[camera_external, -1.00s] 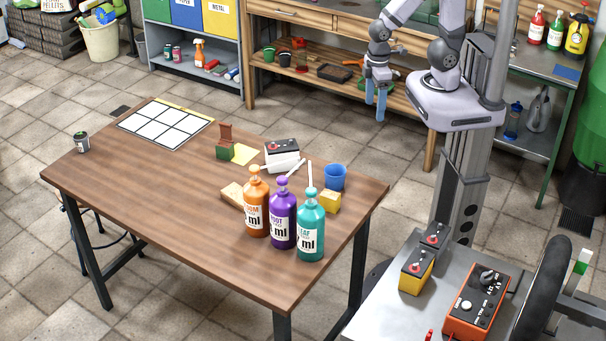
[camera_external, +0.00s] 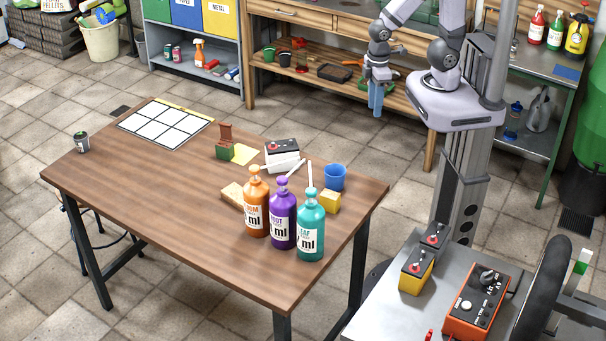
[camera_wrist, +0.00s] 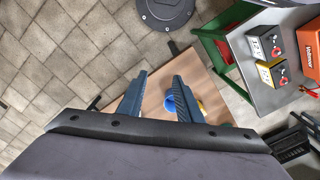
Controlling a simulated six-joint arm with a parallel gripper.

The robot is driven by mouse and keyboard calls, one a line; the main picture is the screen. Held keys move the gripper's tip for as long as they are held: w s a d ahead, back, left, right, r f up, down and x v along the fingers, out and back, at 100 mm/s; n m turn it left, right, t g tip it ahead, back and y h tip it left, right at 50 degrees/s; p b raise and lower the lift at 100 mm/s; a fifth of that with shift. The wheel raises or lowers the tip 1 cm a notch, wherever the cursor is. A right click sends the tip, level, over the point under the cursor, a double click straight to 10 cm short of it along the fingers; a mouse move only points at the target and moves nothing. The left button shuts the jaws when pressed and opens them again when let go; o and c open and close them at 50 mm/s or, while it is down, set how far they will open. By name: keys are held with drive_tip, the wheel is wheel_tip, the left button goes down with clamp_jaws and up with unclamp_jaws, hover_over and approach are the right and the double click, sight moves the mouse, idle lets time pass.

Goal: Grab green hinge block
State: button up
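The green hinge block (camera_external: 225,152) stands on the wooden table, with a brown piece rising from its top. A yellow sheet or pad lies against its right side. My gripper (camera_external: 376,112) hangs high, to the right of and beyond the table, well away from the block. In the wrist view, my gripper's two blue fingers (camera_wrist: 159,78) are apart with nothing between them. The green hinge block cannot be made out in the wrist view.
Three bottles, orange (camera_external: 256,212), purple (camera_external: 282,222) and teal (camera_external: 310,230), stand near the table's front right. A battery (camera_external: 282,152), a blue cup (camera_external: 334,177) and a yellow block (camera_external: 327,202) are nearby. A white grid (camera_external: 165,124) lies at the back left.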

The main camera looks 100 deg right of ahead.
drive_tip(key=w+f+m+t+b, duration=0.1)
drive_tip(key=w+f+t+b, duration=0.3)
drive_tip(key=w, duration=1.1)
drive_tip(key=w+f+t+b, duration=0.2)
drive_tip(key=w+t+b, duration=0.3)
drive_tip(key=w, duration=1)
drive_tip(key=m+t+h+b, duration=0.1)
drive_tip(key=m+h+b, duration=0.45)
drive_tip(key=h, duration=0.35)
approach(231, 125)
drive_tip(key=shift+n, duration=0.45)
drive_tip(key=x, duration=0.4)
drive_tip(key=shift+d+f, duration=0.1)
drive_tip(key=shift+f, duration=0.2)
drive_tip(key=shift+w+d, duration=0.2)
drive_tip(key=shift+d, duration=0.05)
drive_tip(key=shift+p+x, duration=0.9)
drive_tip(key=shift+x, duration=2.45)
drive_tip(key=shift+w+r, duration=0.1)
drive_tip(key=shift+r, duration=0.1)
clamp_jaws()
